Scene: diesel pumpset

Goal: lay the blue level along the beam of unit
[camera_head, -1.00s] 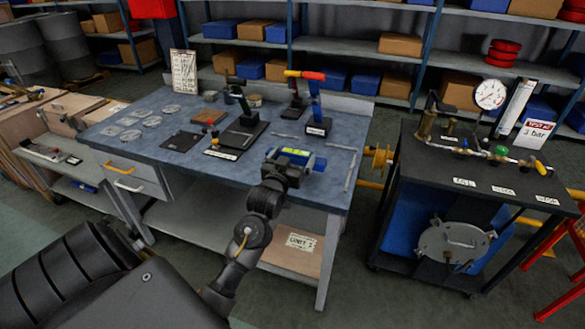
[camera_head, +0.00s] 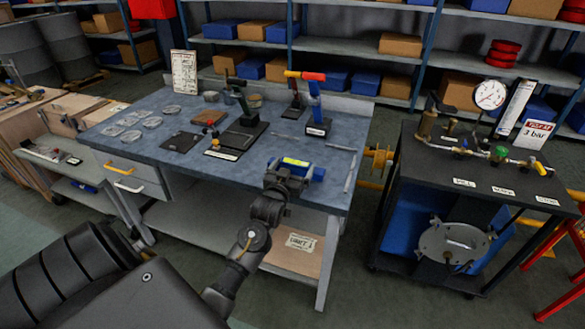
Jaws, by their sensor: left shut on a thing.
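The blue level (camera_head: 316,173) has a yellow-green strip along its top. It is over the front right part of the blue-grey workbench (camera_head: 225,172). My left gripper (camera_head: 289,174) is shut on the level, with its arm reaching up from the lower left. The arm and gripper hide part of the level, and I cannot tell whether it touches the bench top. A label that seems to read UNIT 2 (camera_head: 301,242) is on the shelf below the bench. I cannot make out which part is the beam. My right gripper is not in view.
On the bench are a dark stand on a black plate (camera_head: 240,136), a red-and-blue tool on a stand (camera_head: 317,108), several round discs (camera_head: 131,136) and thin bars (camera_head: 350,173). A black-topped cart (camera_head: 470,200) with a gauge (camera_head: 490,94) stands to the right, across a gap.

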